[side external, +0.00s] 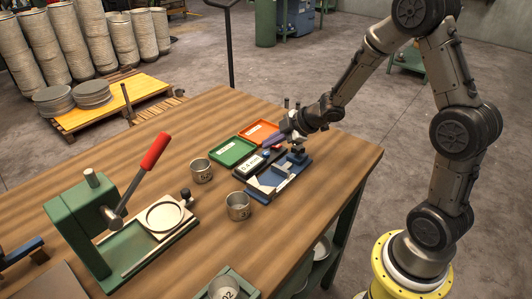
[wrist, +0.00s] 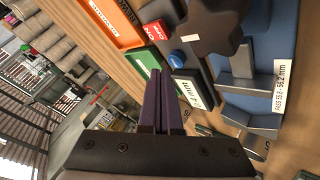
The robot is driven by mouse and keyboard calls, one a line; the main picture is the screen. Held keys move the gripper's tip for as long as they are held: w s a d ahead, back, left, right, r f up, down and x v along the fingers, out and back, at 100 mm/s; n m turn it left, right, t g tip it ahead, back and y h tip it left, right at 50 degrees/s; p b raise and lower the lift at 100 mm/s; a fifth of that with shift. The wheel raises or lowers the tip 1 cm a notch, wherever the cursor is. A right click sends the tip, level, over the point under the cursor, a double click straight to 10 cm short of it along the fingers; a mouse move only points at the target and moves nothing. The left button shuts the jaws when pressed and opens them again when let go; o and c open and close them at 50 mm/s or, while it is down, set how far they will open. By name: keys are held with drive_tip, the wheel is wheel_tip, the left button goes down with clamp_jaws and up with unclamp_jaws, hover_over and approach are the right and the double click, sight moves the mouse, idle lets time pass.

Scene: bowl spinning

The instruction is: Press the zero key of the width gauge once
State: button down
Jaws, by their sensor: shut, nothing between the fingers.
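The width gauge has a blue base (side external: 288,178) near the table's right end; the base also shows in the wrist view (wrist: 263,105), with grey jaws and a dark star knob (wrist: 212,27). Beside it is a dark readout box with a pale display (wrist: 187,93), also in the side view (side external: 250,163). A round blue key (wrist: 177,59) sits on the box, near a red-and-white marking (wrist: 156,33); which word marks the key is too small to tell. My gripper (wrist: 163,75) is shut and empty, its purple fingertips close to the display and blue key; contact cannot be told. It hangs over the gauge in the side view (side external: 275,143).
A green tray (side external: 232,152) and an orange tray (side external: 260,132) lie behind the gauge. A green press with a red-handled lever (side external: 155,151) stands farther left.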

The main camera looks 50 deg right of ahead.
drive_tip(key=shift+f, duration=0.15)
drive_tip(key=shift+f, duration=0.3)
drive_tip(key=shift+f, duration=0.45)
idle(0.9)
drive_tip(key=shift+r, duration=0.9)
drive_tip(key=shift+r, duration=2.5)
